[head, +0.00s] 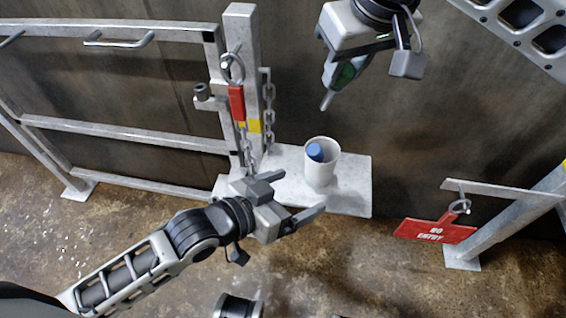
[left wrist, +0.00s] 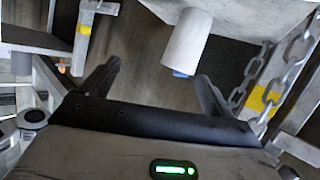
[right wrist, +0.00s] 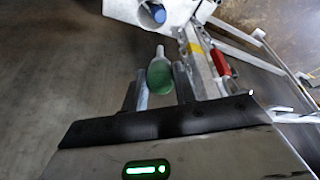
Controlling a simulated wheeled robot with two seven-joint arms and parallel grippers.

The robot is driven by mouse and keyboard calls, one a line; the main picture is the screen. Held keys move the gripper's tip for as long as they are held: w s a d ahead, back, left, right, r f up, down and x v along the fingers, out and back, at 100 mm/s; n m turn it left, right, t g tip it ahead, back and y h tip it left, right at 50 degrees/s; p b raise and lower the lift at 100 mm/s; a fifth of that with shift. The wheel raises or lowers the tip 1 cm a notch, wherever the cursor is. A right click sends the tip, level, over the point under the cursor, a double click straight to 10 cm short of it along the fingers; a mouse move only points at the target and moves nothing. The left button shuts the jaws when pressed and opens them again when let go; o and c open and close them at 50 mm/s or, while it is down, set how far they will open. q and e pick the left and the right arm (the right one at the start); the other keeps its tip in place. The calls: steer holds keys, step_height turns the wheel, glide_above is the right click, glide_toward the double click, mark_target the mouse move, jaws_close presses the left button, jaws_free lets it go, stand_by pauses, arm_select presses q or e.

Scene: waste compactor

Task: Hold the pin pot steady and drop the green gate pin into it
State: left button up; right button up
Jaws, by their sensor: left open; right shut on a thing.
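The white pin pot (head: 321,174) stands upright on a pale shelf (head: 354,186), with a blue-topped thing (head: 315,152) inside it. My left gripper (head: 303,191) is open just in front of the pot and not touching it. In the left wrist view the pot (left wrist: 188,42) lies beyond the spread fingers, roughly between them. My right gripper (head: 343,76) is shut on the green gate pin (right wrist: 159,77), above and behind the pot. The pin's grey tip (head: 326,101) points down and slightly left, clear of the pot. The fingers hide part of the pin.
A grey post (head: 241,60) with a chain (head: 267,100) and a red tag (head: 237,102) rises left of the pot. A railed gate (head: 120,130) stands further left. A red "NO ENTRY" sign (head: 434,231) hangs at the right. Space between pin and pot looks clear.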

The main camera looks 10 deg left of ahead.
arm_select(q)
steer(key=m, duration=0.2)
glide_toward(320, 162)
steer(key=w+a+f, duration=0.1)
steer(key=f, duration=0.1)
steer(key=shift+g, duration=0.4)
steer(key=x, duration=1.1)
steer(key=shift+w+d+r, duration=0.1)
steer(key=shift+w+d, duration=0.1)
steer(key=shift+w, duration=0.15)
steer(key=shift+c, duration=0.2)
steer(key=c, duration=1)
arm_select(e)
steer(key=f+m+h, duration=0.1)
steer(key=m, duration=0.2)
steer(key=w+f+m, duration=0.1)
steer(key=f+m, duration=0.1)
steer(key=shift+f+m+h, duration=0.15)
steer(key=shift+m+h, duration=0.25)
steer(key=m, duration=0.1)
steer(key=f+m+h, duration=0.1)
steer(key=m, duration=0.1)
steer(key=shift+w+d+f+t, duration=0.1)
steer(key=shift+w+f+t, duration=0.1)
steer(key=shift+f+t, duration=0.1)
steer(key=shift+f, duration=2.95)
